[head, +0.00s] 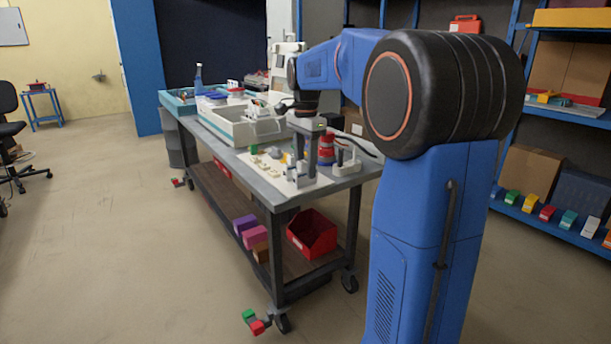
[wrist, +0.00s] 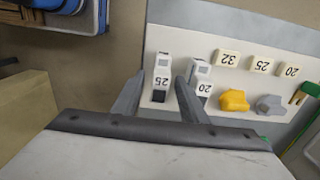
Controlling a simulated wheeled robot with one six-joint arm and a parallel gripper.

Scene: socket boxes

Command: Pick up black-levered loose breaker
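The black-levered loose breaker (wrist: 162,72) lies on a white panel in the wrist view. It is a white block with a label that looks like 25 and a black lever at its near end. My gripper (wrist: 161,80) is open, with one finger on each side of this breaker. I cannot tell whether either finger touches it. A second white breaker (wrist: 203,86), labelled 20, lies just right of the right finger, which hides part of it. In the head view the breakers are too small to tell apart.
Number tags (wrist: 262,65), a yellow piece (wrist: 234,100) and a grey piece (wrist: 270,106) lie right of the breakers. A green-handled tool (wrist: 303,92) is at the right edge. The workbench (head: 262,178) also carries a white bin (head: 232,128) and a red-and-blue item (head: 327,147).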

